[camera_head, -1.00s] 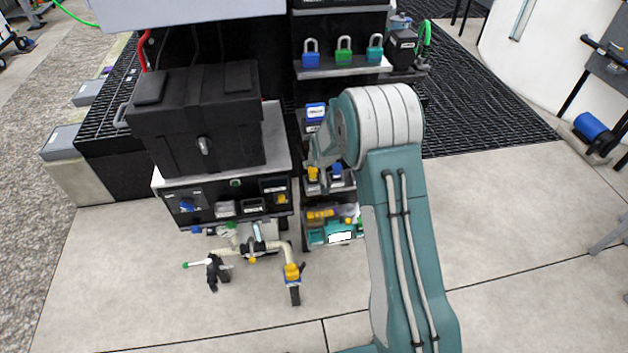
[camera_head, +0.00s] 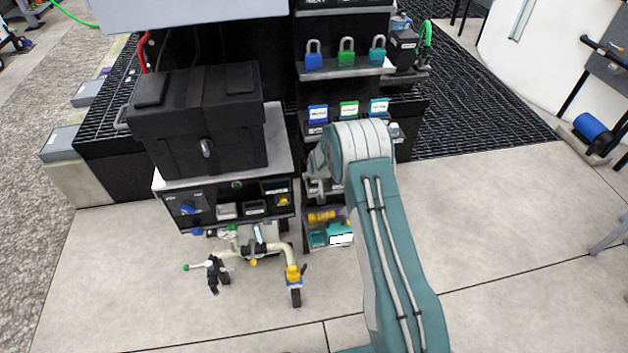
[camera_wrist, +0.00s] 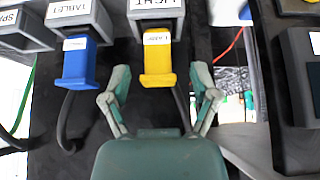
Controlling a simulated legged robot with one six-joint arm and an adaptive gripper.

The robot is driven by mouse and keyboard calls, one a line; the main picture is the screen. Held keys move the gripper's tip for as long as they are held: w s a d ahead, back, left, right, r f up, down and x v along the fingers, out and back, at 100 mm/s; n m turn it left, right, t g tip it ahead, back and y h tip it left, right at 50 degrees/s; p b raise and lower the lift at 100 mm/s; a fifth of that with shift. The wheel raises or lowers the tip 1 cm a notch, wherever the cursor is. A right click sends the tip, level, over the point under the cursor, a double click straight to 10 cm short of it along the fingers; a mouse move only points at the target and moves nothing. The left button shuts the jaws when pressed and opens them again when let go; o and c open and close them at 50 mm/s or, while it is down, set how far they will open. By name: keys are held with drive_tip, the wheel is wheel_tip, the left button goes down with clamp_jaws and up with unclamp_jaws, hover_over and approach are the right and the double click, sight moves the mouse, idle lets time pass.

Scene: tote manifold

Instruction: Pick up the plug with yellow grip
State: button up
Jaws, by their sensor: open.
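The plug with yellow grip (camera_wrist: 159,66) shows in the wrist view, seated in a grey socket labelled LIGHT (camera_wrist: 155,10). A black cable runs down from its lower end. My gripper (camera_wrist: 160,88) is open, with one finger on each side of the yellow plug's lower part. Gaps show between the fingers and the plug, so I see no grasp. In the head view my arm hides the gripper and the yellow plug.
A blue plug (camera_wrist: 77,68) sits in the TABLET socket just left of my left finger, with its own cable. Dark panel hardware (camera_wrist: 302,65) stands at the right. In the head view a black case (camera_head: 200,120) sits on the shelf left of my arm.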

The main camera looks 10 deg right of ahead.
drive_tip(key=shift+x, duration=1.9)
drive_tip(key=shift+s+d, duration=0.1)
clamp_jaws()
